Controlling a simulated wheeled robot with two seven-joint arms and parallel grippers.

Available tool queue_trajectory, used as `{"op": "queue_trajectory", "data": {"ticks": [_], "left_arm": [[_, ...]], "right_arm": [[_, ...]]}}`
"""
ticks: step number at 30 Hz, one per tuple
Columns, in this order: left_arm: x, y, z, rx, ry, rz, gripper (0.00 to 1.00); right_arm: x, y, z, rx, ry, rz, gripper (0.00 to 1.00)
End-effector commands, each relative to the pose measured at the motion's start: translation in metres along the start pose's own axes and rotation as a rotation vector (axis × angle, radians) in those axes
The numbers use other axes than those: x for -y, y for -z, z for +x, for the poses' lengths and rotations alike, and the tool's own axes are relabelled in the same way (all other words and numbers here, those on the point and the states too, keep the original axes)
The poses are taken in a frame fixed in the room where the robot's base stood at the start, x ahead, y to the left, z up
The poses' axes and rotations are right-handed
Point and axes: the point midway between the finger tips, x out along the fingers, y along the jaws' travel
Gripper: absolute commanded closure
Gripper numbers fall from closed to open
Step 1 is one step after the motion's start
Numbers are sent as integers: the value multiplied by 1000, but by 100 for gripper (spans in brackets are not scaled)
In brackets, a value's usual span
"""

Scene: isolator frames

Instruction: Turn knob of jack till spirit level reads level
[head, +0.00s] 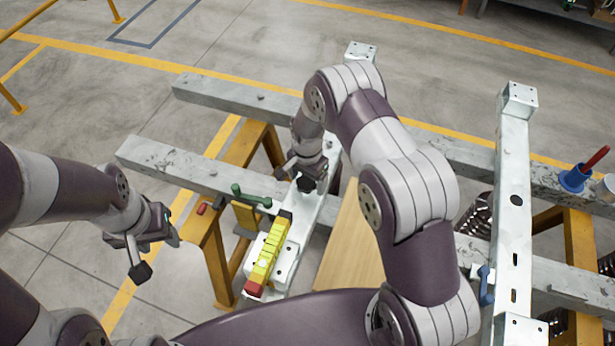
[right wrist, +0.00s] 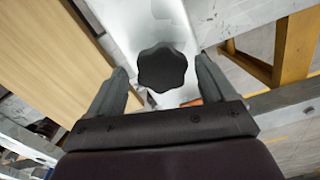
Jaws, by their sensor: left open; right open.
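The black lobed knob (right wrist: 162,67) shows in the right wrist view, on a pale metal beam. My right gripper (right wrist: 160,76) is open, with one finger on each side of the knob and a gap visible to both. In the head view my right gripper (head: 303,178) is over the beam, and the knob is mostly hidden by it. The rest of the jack cannot be made out. A yellow spirit level (head: 268,252) with a red end lies along the near end of the beam; its bubble is too small to read. My left gripper (head: 157,256) is open and empty, left of the frame.
Grey cross beams (head: 165,160) rest on orange trestles (head: 212,245). A green-handled clamp (head: 250,198) stands beside the level. A wooden board (head: 350,250) lies right of it. A blue cup (head: 573,179) with a red-handled tool stands at far right. Open floor lies left.

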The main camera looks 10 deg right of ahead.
Motion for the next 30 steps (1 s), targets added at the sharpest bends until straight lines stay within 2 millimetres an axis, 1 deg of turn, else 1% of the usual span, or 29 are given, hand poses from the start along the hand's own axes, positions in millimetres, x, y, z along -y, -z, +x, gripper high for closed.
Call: {"op": "queue_trajectory", "data": {"ticks": [3, 4, 5, 6, 8, 9, 16, 20, 26, 30], "left_arm": [[0, 0, 0, 0, 0, 0, 53], [0, 0, 0, 0, 0, 0, 53], [0, 0, 0, 0, 0, 0, 53], [0, 0, 0, 0, 0, 0, 53], [0, 0, 0, 0, 0, 0, 53], [0, 0, 0, 0, 0, 0, 53], [0, 0, 1, 0, 0, 0, 53], [0, 0, 2, 0, 0, 0, 53], [0, -1, 5, 0, 0, 0, 53], [0, -1, 8, 0, 0, 0, 53]], "right_arm": [[0, 0, 0, 0, 0, -1, 17], [0, 0, 0, 0, 0, -1, 23], [0, 0, 0, 0, 0, -1, 33], [0, 0, 0, 0, 0, -1, 46], [0, 0, 0, 0, 1, -1, 66], [0, 0, -1, -1, 1, 0, 73], [0, 1, -1, -2, 2, -12, 73], [1, 1, -1, -2, 3, -48, 73], [1, 1, -1, -3, 5, -168, 73], [2, 2, -1, -5, 7, -290, 73]]}}
